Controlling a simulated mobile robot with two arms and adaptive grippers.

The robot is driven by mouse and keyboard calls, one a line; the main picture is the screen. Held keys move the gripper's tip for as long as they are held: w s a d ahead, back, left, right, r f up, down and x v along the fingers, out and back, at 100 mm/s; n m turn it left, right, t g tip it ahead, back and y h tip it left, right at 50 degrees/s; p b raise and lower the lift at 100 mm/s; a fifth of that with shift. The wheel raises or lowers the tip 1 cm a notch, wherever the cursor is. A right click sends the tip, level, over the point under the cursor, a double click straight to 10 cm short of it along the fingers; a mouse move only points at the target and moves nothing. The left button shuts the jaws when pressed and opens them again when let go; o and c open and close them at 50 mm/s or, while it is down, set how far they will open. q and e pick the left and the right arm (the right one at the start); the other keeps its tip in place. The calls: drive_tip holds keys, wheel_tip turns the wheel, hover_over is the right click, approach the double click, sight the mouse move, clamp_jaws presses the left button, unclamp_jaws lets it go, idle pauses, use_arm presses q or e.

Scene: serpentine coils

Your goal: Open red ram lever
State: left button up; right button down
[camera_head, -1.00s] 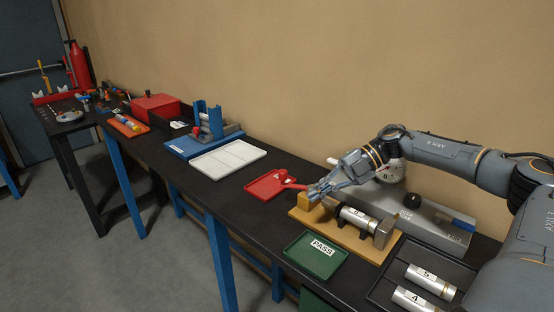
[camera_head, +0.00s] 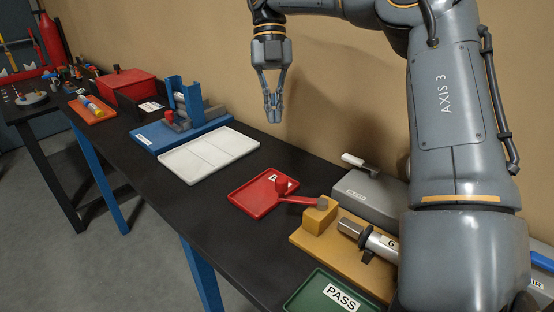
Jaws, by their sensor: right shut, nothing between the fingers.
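The red ram lever (camera_head: 298,199) has a round knob at its left end. It reaches left from a grey pivot beside a yellow block and overlaps the red tray in the picture. The yellow fixture (camera_head: 310,242) holds a silver cylinder (camera_head: 382,245) labelled 6, lying along it; my right arm hides its right part. My right gripper (camera_head: 272,112) hangs fingers down, shut and empty, up and left of the lever, clear of it. My left gripper is not in view.
A red tray (camera_head: 247,205) lies under the lever's knob in the picture. A green PASS tray (camera_head: 308,297) is in front, a grey box (camera_head: 365,196) behind. A white tray (camera_head: 205,160) and blue fixture (camera_head: 160,138) stand farther left. Bare black bench lies between the trays.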

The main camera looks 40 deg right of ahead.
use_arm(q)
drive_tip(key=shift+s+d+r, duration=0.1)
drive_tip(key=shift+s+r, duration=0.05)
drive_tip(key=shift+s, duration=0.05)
use_arm(e)
drive_tip(key=s+a+f, duration=0.4)
drive_tip(key=s+f, duration=0.1)
drive_tip(key=f, duration=0.3)
drive_tip(key=shift+s, duration=0.4)
drive_tip(key=shift+f, duration=0.1)
